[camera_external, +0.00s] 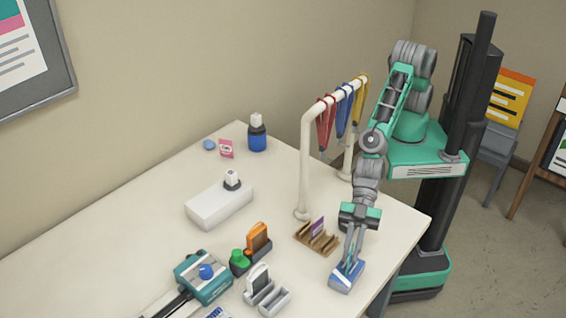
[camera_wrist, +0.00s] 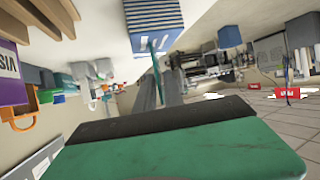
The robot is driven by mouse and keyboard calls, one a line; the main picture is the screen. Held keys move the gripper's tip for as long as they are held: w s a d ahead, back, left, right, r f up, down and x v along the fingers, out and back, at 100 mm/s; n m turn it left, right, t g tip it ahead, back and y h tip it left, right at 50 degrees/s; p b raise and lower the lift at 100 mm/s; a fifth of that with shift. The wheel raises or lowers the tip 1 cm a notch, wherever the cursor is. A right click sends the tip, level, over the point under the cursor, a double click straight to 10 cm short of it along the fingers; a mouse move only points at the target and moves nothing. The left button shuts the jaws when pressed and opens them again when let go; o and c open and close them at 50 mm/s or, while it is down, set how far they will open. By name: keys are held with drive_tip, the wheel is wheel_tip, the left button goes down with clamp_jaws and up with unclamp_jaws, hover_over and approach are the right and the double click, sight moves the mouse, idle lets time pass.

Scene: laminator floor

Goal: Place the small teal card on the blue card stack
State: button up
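The blue card stack (camera_external: 344,281) stands near the right front edge of the table. It also shows at the top of the wrist view as a striped blue block (camera_wrist: 153,16). My gripper (camera_external: 349,262) points down just above the stack. In the wrist view my gripper (camera_wrist: 158,84) is shut on the small teal card (camera_wrist: 155,56), seen nearly edge-on between the fingers. The card's free end is close to the stack; I cannot tell whether they touch.
A wooden slotted rack (camera_external: 314,240) with a purple card (camera_external: 318,227) stands just left of the gripper. A white rail (camera_external: 305,165) with hanging lanyards rises behind. An orange holder (camera_external: 258,239) and a grey-white holder (camera_external: 265,290) stand left.

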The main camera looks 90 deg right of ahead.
drive_tip(key=shift+o, duration=1)
drive_tip(key=shift+r, duration=0.2)
drive_tip(key=p+v, duration=0.1)
drive_tip(key=v, duration=0.2)
drive_tip(key=shift+r+p, duration=0.15)
drive_tip(key=shift+p, duration=0.25)
wheel_tip(320, 180, up, 6)
drive_tip(key=p, duration=0.2)
drive_tip(key=shift+r, duration=0.2)
